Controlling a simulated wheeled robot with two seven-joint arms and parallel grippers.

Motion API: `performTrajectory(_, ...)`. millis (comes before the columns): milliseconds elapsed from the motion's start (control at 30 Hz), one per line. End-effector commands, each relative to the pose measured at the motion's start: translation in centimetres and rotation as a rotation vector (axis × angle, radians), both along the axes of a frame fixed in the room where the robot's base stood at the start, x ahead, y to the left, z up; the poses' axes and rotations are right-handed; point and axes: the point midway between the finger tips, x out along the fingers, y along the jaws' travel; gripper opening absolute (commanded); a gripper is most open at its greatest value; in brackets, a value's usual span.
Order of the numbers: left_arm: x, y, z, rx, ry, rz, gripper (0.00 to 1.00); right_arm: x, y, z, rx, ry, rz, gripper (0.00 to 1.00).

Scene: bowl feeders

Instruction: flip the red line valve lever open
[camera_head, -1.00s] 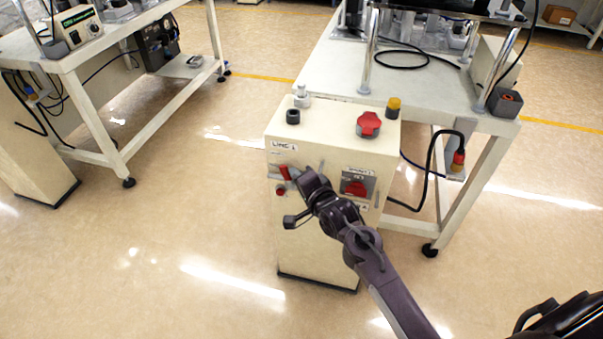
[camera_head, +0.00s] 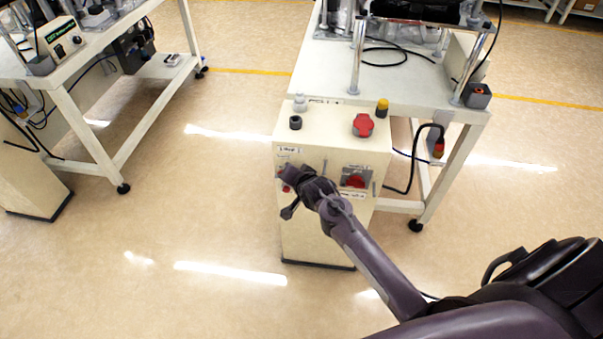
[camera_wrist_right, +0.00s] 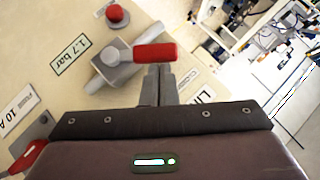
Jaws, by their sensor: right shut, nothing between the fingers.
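The red line valve lever (camera_wrist_right: 156,53) shows in the right wrist view as a red sleeve sticking out sideways from a grey metal valve body (camera_wrist_right: 116,64). My right gripper (camera_wrist_right: 158,72) is shut and empty. Its fingertips are right at the red sleeve, overlapping its lower edge in the picture; I cannot tell whether they touch. In the head view my right gripper (camera_head: 284,172) is at the upper left of the cabinet front and hides the lever. My left gripper is not in view.
The cream cabinet (camera_head: 308,235) carries a red rotary switch (camera_head: 354,181) right of the gripper and a red knob (camera_head: 363,125) on top. A small red knob (camera_wrist_right: 116,14) and a "1.7 bar" label (camera_wrist_right: 71,57) are near the valve. Open floor lies left of the cabinet.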

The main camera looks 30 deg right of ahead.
Motion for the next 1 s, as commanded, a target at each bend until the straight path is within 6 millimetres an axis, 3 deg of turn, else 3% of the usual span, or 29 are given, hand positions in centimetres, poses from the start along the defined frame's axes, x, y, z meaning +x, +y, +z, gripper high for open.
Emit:
performTrajectory(33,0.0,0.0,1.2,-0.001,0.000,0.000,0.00,0.3,0.3,0.6,-0.035,0.026,0.002,0.00)
performTrajectory(300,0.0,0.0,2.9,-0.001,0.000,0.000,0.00,1.2,1.5,-0.4,-0.245,0.167,0.001,0.00)
performTrajectory(700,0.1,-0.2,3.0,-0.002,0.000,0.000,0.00,2.1,2.7,-2.1,-0.502,0.339,0.000,0.00)
performTrajectory(1000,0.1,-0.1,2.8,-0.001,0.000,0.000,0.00,2.2,3.0,-2.7,-0.504,0.340,0.000,0.00)
